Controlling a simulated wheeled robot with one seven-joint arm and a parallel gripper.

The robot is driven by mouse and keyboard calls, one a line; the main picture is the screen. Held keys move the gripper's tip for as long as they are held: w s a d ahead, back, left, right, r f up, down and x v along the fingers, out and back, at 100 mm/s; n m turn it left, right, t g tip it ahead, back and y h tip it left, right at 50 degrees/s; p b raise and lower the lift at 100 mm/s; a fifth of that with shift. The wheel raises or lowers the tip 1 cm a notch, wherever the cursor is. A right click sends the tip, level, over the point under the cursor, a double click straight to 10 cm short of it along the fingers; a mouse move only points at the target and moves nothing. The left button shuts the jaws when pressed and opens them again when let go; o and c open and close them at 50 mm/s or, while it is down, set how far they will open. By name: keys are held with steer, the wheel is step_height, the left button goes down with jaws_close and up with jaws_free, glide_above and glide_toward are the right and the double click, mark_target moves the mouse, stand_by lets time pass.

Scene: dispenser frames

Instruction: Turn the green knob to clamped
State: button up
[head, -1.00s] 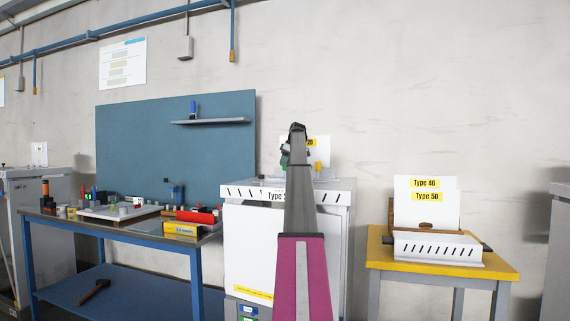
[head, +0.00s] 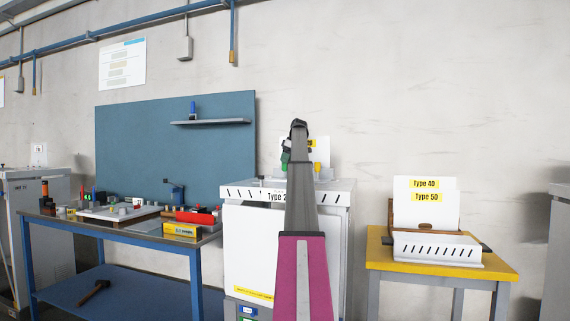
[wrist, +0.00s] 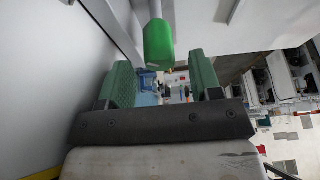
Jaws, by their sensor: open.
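The green knob (wrist: 158,45) shows in the wrist view at upper middle, on the end of a pale rod. My gripper (wrist: 166,78) shows its two green finger pads below the knob, one to each side and spread apart. The gap between the pads is empty, and the knob lies just beyond it. In the head view a green part (head: 286,158) shows beside my arm above the white cabinet, but I cannot tell whether it is the knob or a finger pad. My arm hides most of that area.
The white cabinet (head: 254,238) stands under my arm, with a yellow part (head: 317,167) on its top. A workbench (head: 130,235) with many small items is at left. A yellow-topped table (head: 440,270) with a white rack (head: 438,250) is at right.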

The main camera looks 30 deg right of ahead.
steer(key=v, duration=0.8)
steer(key=shift+r, duration=0.25)
steer(key=shift+s+d, duration=0.1)
